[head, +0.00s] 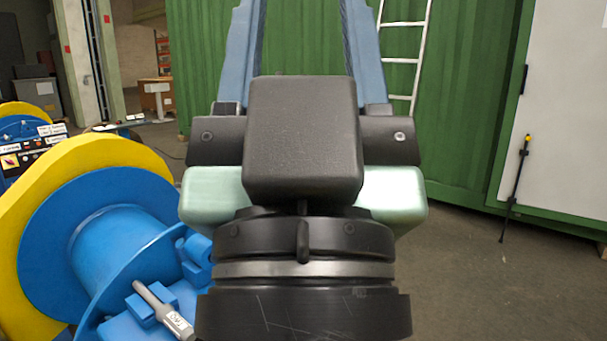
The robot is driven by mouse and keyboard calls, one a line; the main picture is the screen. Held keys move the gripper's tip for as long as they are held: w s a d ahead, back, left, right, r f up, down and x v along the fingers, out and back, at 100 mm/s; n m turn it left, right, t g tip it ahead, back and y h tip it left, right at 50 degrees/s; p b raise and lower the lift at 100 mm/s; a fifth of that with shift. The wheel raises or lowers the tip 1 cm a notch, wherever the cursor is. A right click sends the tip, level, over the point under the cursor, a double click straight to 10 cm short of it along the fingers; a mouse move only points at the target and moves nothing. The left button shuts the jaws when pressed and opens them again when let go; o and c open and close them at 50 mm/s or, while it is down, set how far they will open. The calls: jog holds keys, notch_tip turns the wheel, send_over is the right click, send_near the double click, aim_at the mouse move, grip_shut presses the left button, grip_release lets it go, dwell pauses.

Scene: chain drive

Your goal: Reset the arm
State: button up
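The rest of my arm is out of view below.
A blue drum (95,240) with a yellow rim (105,150) stands close at left. A grey labelled rod (160,308) lies on a blue block beside it. Behind are a green container (470,110), a white ladder (402,60) and a white panel (565,110).

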notch_tip(320, 180, up, 17)
jog(key=p, duration=1.4)
jog(key=shift+p, duration=0.35)
